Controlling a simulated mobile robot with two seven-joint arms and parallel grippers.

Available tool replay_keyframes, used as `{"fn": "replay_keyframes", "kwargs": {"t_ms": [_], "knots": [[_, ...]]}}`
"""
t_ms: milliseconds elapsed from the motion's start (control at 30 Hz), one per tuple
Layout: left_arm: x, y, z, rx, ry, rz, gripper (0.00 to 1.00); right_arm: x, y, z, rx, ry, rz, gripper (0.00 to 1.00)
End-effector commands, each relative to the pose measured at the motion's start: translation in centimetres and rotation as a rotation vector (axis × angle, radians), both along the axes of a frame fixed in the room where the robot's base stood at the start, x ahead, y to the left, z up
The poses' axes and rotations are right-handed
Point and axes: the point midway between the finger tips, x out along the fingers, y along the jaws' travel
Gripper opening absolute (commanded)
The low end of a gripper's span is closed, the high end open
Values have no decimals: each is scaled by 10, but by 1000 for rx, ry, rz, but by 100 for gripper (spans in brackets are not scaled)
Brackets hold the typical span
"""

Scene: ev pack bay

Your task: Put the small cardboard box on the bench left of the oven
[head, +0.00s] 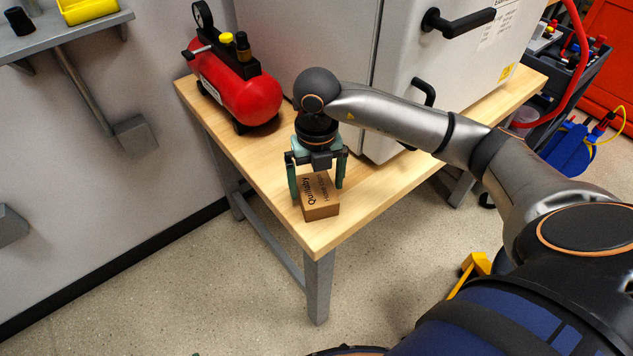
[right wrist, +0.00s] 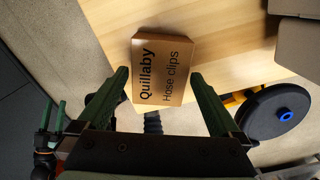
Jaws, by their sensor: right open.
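The small cardboard box (head: 319,203), printed "Quillaby Hose clips", rests on the wooden bench (head: 345,222) near its front left corner, left of the oven (head: 405,75). In the right wrist view the box (right wrist: 163,70) lies on the bench top (right wrist: 220,35) close to its edge. My right gripper (head: 317,192) is open above the box, its green fingers on either side. In the right wrist view the gripper (right wrist: 162,80) has its fingertips apart, with a gap at the right of the box and the left fingertip close to it.
A red air compressor (head: 235,85) stands on the bench behind the box. A grey wall shelf (head: 65,38) with a yellow bin (head: 88,9) is at the upper left. A tool cart (head: 575,85) stands right of the bench. Bare bench lies between box and compressor.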

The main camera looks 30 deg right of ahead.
Motion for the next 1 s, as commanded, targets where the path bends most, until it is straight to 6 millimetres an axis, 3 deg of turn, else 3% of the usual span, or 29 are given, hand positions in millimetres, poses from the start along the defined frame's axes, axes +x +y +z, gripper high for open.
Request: {"fn": "replay_keyframes", "kwargs": {"t_ms": [300, 500, 700, 1000], "knots": [[-1, 4, 5, 3, -4, 8, 50, 2, 0, 68, 0, -9, 1, 100], [-4, 6, 6, 8, 5, 11, 50, 1, 0, 103, -1, -5, 0, 100], [-6, 9, 4, 12, 9, 15, 50, 1, 0, 115, 1, -1, 0, 100], [-5, 9, 5, 12, 4, 17, 50, 0, 0, 116, 1, 0, 0, 100]]}}
